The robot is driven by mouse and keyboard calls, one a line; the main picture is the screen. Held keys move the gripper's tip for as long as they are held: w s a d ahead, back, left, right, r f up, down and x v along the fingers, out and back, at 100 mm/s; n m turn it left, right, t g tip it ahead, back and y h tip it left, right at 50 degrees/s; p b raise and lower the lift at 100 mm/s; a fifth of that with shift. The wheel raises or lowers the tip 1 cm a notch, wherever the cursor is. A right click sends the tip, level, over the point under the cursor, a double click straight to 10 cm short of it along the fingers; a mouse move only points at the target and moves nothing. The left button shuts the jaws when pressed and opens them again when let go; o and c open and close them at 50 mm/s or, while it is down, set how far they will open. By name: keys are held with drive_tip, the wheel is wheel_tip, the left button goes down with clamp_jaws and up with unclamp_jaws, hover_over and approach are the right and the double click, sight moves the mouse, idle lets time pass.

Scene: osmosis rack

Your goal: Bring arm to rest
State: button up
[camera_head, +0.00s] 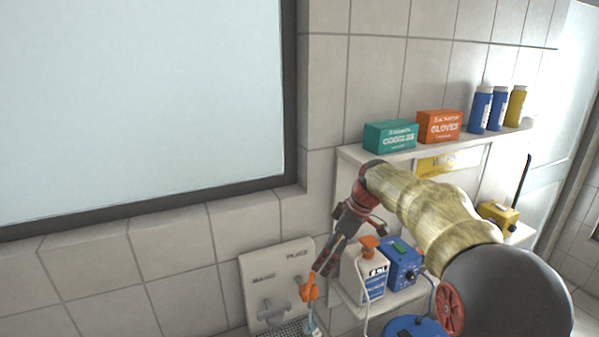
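My arm, wrapped in a yellowish sleeve, reaches in from the lower right toward the wall rack. My gripper (325,266) points down and to the left, in front of the rack's left side. Its two dark, red-marked fingers lie close together, and from this angle I cannot tell whether they are open or shut. An orange object (309,288) shows just below the fingertips. I cannot tell whether it touches them.
The upper shelf (352,154) holds a teal goggles box (390,137), an orange gloves box (438,126) and bottles (481,110). Below stand a white pump bottle (364,276) and a blue device (402,262). A pale panel (262,262) with a tap is at left.

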wheel_tip(320, 180, down, 4)
drive_tip(key=s+d+m, duration=0.2)
drive_tip(key=s+m, duration=0.1)
drive_tip(key=m, duration=0.1)
drive_tip(key=s+d+m+t+h+b, duration=0.2)
drive_tip(key=s+d+m, duration=0.1)
drive_tip(key=s, duration=1.4)
drive_tip(key=s+d+r+m+t+h+b, duration=0.1)
drive_tip(key=s+d+m, duration=0.3)
drive_tip(key=s, duration=1.3)
drive_tip(key=shift+s+m+t+h+b, duration=0.15)
drive_tip(key=shift+m+t+h+b, duration=0.55)
drive_tip(key=shift+m, duration=0.4)
drive_tip(key=shift+r, duration=0.2)
